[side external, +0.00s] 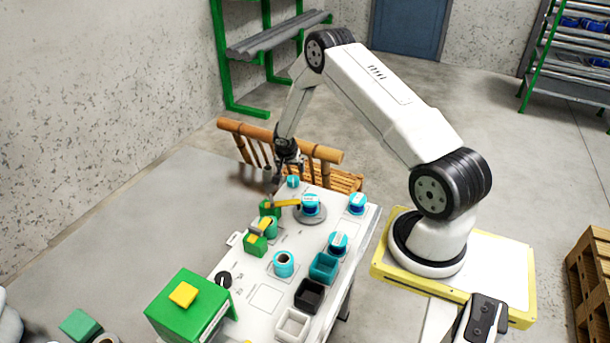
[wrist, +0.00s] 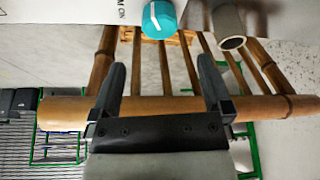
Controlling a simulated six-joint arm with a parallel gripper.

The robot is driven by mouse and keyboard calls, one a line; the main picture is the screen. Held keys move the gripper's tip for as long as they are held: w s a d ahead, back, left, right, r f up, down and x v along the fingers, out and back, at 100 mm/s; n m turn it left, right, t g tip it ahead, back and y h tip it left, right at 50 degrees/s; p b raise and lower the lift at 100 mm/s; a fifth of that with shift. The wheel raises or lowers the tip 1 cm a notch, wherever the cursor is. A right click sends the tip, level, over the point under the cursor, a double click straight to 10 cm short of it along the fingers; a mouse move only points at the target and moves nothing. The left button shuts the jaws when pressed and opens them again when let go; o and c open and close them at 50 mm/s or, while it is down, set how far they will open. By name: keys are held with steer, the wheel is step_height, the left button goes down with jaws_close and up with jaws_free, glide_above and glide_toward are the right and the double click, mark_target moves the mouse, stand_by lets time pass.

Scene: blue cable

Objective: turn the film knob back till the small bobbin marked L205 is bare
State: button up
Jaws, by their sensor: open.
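A round teal knob with a white line across its top (wrist: 158,18) shows at the top of the wrist view, on the edge of the white table. It also shows in the side view (side external: 293,181) at the table's far end. My gripper (wrist: 161,62) is open and empty, its two fingers apart; in the side view it (side external: 289,163) hangs just above the knob, not visibly touching it. A grey hollow cylinder (wrist: 229,27), possibly a bobbin, is right of the knob in the wrist view. I cannot read any L205 mark.
A bamboo bench (side external: 330,154) stands behind the table's far end. Blue-topped spools (side external: 338,242), a teal box (side external: 323,267), a black box (side external: 309,296) and a white box (side external: 293,325) crowd the table. A green block (side external: 190,309) stands near the front left.

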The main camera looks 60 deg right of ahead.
mark_target(293, 179)
steer(key=shift+f, duration=0.1)
steer(key=shift+x, duration=3.85)
steer(key=c, duration=1.3)
